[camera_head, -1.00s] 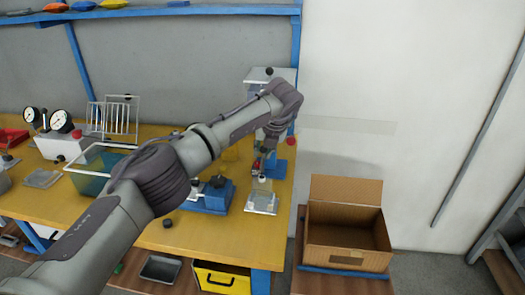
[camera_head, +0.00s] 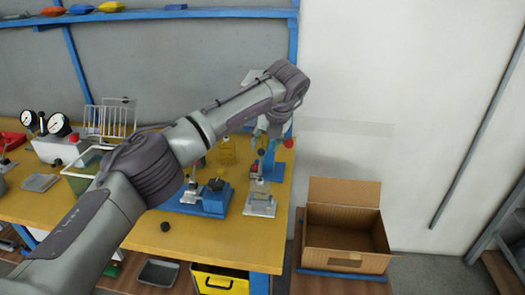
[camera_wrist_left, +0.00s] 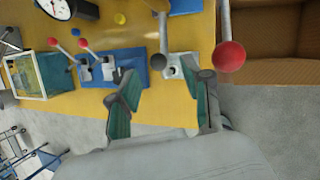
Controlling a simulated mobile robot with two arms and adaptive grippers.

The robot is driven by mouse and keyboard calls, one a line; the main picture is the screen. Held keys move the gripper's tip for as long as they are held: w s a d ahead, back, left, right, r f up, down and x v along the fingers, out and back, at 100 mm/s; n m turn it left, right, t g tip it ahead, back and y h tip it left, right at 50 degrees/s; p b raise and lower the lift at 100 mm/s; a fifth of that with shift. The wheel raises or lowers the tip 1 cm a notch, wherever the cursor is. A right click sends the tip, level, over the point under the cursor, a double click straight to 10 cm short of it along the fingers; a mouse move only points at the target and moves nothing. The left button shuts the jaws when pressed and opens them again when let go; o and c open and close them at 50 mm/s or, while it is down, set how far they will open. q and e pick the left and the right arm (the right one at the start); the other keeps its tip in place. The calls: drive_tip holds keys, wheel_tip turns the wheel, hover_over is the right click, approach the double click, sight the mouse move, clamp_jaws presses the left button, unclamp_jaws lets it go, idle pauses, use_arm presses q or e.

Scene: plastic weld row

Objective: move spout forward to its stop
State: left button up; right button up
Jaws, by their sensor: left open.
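My left gripper (camera_head: 268,128) is open and empty, pointing down above the right end of the bench. In the left wrist view, its two green-padded fingers (camera_wrist_left: 166,100) stand apart, with the yellow bench top and floor below. A small fixture with a pale metal base (camera_head: 260,206) stands at the bench's right end, below the gripper. A lever with a black knob (camera_wrist_left: 158,62) and a larger lever with a red ball (camera_wrist_left: 229,56) rise beyond the fingers, touching neither. I cannot tell which part is the spout. My right gripper is not in view.
A blue clamp fixture (camera_head: 213,202) stands left of the pale fixture. An open cardboard box (camera_head: 345,238) stands right of the bench, beyond its edge. Gauges (camera_head: 59,124), a wire rack (camera_head: 112,118) and a clear-walled bin (camera_head: 80,184) are farther left.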

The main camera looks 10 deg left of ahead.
use_arm(q)
drive_tip(key=v, duration=0.6)
drive_tip(key=shift+r, duration=0.3)
drive_tip(key=shift+s+d, duration=0.1)
